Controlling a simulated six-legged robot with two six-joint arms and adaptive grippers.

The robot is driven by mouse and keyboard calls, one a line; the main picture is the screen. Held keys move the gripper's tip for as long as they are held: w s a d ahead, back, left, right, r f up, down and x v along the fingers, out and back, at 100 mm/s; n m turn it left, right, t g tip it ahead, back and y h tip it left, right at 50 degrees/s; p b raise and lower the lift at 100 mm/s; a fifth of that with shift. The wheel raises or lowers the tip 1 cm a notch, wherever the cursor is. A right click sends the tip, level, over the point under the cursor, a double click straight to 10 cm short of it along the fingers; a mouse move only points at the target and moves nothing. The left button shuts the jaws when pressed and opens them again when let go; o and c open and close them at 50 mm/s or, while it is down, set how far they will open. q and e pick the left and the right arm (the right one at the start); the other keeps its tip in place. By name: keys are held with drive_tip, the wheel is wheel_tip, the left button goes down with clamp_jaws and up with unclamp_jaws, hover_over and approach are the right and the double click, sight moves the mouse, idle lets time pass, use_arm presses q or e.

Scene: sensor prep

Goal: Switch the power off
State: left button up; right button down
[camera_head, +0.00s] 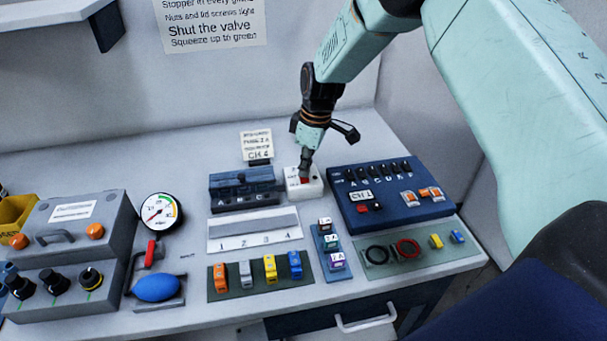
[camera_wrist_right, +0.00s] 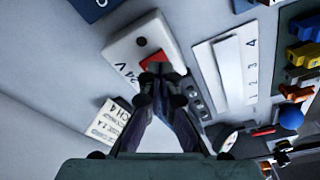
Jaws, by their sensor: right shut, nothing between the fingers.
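A small white power box (camera_head: 314,188) with a red rocker switch (camera_head: 304,180) stands on the bench between two blue units. In the right wrist view the white box (camera_wrist_right: 125,48) carries a "24 V" label and a small dark round spot, and its red switch (camera_wrist_right: 153,60) is partly hidden by my fingertips. My right gripper (camera_head: 304,172) is shut and empty, pointing down with its tips at the red switch. It also shows in the right wrist view (camera_wrist_right: 158,80). Whether the tips touch the switch, and which way it is tilted, I cannot tell. My left gripper is not in view.
A blue panel (camera_head: 430,210) with black knobs stands right of the box, and a dark blue block (camera_head: 230,204) stands left. A small sign card (camera_head: 257,143) stands behind. A gauge (camera_head: 160,212), blue bulb (camera_head: 157,288) and grey console (camera_head: 90,217) are at the left.

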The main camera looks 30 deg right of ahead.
sight(305, 180)
wheel_tip(305, 180, up, 6)
drive_tip(key=p, duration=0.4)
drive_tip(key=shift+s+f, duration=0.1)
idle(0.5)
drive_tip(key=shift+p, duration=0.3)
